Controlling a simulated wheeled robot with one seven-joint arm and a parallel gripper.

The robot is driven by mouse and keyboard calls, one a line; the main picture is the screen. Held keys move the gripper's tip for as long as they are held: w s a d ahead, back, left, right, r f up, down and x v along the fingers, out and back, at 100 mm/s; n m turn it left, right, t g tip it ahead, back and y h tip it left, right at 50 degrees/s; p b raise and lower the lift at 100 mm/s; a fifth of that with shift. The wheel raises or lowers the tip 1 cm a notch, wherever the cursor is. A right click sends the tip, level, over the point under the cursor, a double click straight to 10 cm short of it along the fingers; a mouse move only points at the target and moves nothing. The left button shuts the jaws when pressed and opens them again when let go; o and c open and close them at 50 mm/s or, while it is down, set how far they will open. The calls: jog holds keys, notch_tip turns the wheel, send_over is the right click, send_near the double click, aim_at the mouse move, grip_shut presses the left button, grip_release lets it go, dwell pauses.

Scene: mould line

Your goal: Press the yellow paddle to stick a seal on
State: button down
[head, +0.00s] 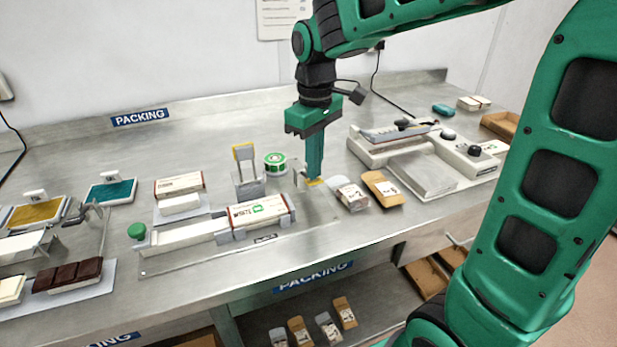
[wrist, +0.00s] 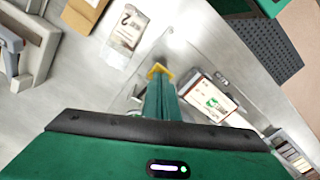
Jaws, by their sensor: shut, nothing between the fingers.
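The yellow paddle (head: 316,182) is at the right end of the fixture on the steel bench. In the wrist view the paddle (wrist: 160,69) shows just beyond my fingertips. My gripper (head: 314,176) points straight down with its fingers together and empty, right over the paddle. The fingers hide part of it, and I cannot tell whether they touch it. A white and brown carton (head: 243,219) lies in the fixture to the left of the paddle, with a green mark on its face; it also shows in the wrist view (wrist: 203,87). A green and white roll (head: 276,164) stands behind the carton.
A grey stand with a yellow top (head: 243,152) is behind the carton. A white pouch (head: 350,197) and a brown pouch (head: 383,188) lie close right of my gripper. A sealer-like machine (head: 456,152) stands farther right. Dark chocolate bars (head: 68,275) lie at the front left.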

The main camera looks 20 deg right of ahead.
jog(key=shift+r, duration=2.5)
jog(key=shift+d, duration=0.1)
jog(key=s+d+f+m, duration=0.4)
jog(key=s+d+m, duration=0.2)
jog(key=s, duration=0.5)
jog(key=s+d+f+m, duration=0.5)
jog(key=s+d+m, duration=0.1)
jog(key=s+d, duration=0.5)
jog(key=shift+s+f, duration=0.2)
jog(key=shift+s, duration=0.5)
jog(key=shift+w+f, duration=0.25)
jog(key=shift+w, duration=0.4)
